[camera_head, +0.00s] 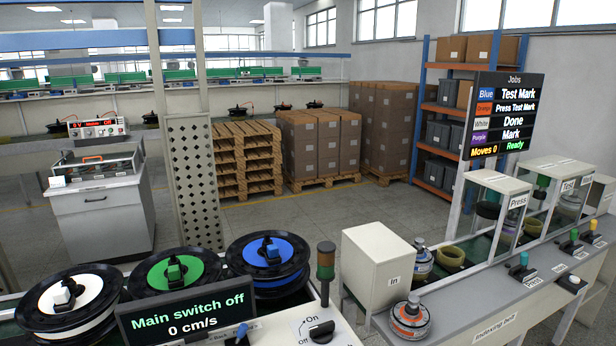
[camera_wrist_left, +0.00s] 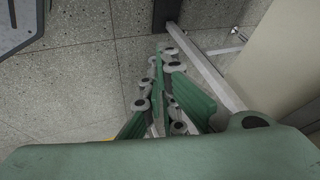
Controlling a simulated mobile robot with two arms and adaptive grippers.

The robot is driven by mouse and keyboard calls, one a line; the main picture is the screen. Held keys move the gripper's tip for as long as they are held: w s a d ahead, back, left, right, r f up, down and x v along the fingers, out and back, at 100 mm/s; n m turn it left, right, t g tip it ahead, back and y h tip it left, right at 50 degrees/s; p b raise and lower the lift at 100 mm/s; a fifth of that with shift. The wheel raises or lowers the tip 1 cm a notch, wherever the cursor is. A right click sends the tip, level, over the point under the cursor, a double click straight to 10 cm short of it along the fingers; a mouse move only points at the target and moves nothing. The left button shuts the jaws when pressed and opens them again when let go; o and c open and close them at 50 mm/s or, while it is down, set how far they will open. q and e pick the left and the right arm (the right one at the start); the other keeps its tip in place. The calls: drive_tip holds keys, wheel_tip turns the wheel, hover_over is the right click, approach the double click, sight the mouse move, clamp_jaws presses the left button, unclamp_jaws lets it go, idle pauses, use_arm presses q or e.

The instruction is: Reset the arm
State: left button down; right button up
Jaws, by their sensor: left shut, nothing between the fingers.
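My left gripper (camera_wrist_left: 164,62) shows in the left wrist view, its green and grey fingers closed together with nothing between them. It hangs over the speckled floor (camera_wrist_left: 90,75), clear of any object. No arm or gripper of mine shows in the head view, and my right gripper is in neither view.
In front are white (camera_head: 66,300), green (camera_head: 172,270) and blue (camera_head: 268,257) spools, a "Main switch off" display (camera_head: 188,312) and a rotary switch (camera_head: 321,330). An indexing belt bench (camera_head: 470,325) with a box marked "In" (camera_head: 378,265) runs right. A pale post (camera_wrist_left: 205,68) is near my left gripper.

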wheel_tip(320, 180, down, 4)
drive_tip(key=b, duration=0.3)
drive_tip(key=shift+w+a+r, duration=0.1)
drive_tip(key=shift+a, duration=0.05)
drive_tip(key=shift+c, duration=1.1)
use_arm(q)
drive_tip(key=s+a+f+n+g, duration=0.1)
drive_tip(key=s+a+f+n, duration=0.2)
drive_tip(key=s, duration=0.7)
drive_tip(key=s+a+f+n+g+y, duration=0.1)
drive_tip(key=s+a+f+n+g, duration=0.1)
drive_tip(key=s+a+f, duration=0.5)
drive_tip(key=s+a+f+n+g+y, duration=0.1)
drive_tip(key=s+a+f+n, duration=0.3)
drive_tip(key=s, duration=0.8)
drive_tip(key=shift+s+a+f+g, duration=0.3)
drive_tip(key=shift+a+f+g, duration=0.15)
drive_tip(key=shift+a, duration=0.6)
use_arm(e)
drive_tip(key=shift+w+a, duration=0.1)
